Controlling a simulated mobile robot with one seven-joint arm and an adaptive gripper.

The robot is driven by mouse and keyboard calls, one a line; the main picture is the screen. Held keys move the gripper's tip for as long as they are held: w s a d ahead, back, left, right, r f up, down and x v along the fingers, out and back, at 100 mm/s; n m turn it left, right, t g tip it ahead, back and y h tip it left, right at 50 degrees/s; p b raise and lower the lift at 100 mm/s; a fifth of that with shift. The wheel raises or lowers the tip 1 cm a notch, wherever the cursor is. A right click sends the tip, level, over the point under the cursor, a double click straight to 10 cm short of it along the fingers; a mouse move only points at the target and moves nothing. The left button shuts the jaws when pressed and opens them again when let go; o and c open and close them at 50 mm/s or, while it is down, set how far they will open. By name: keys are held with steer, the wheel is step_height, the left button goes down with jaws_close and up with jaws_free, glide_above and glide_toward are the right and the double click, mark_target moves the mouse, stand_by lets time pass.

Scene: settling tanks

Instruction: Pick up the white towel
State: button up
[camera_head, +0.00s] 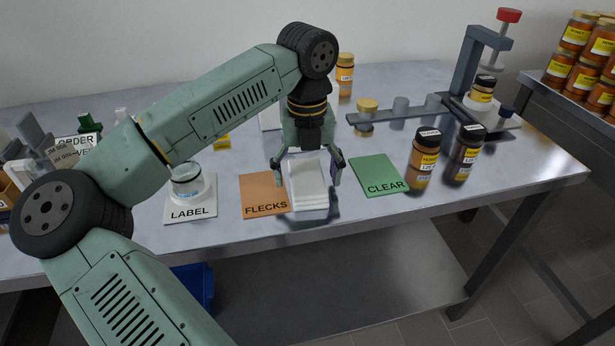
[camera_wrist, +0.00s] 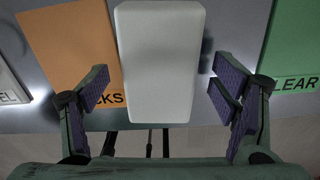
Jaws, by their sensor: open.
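The white towel (camera_head: 309,185) is a folded, block-like stack near the front edge of the metal table, between the orange FLECKS card and the green CLEAR card. In the wrist view the towel (camera_wrist: 158,62) is a pale rectangle in the upper middle, between and beyond my fingers. My gripper (camera_head: 308,176) points down over the towel, with one finger on each side of it. The wrist view shows my gripper (camera_wrist: 168,90) open, with gaps between the towel and both finger pads. I cannot tell how high the fingertips are relative to the towel.
The orange FLECKS card (camera_head: 263,194) lies left of the towel, the green CLEAR card (camera_head: 377,175) right. Two labelled jars (camera_head: 424,158) (camera_head: 464,154) stand further right. A glass dish on the white LABEL stand (camera_head: 190,209) is left. A press (camera_head: 478,75) stands behind.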

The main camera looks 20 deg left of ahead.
steer(key=shift+f, duration=0.35)
steer(key=shift+c, duration=0.2)
steer(key=c, duration=1.2)
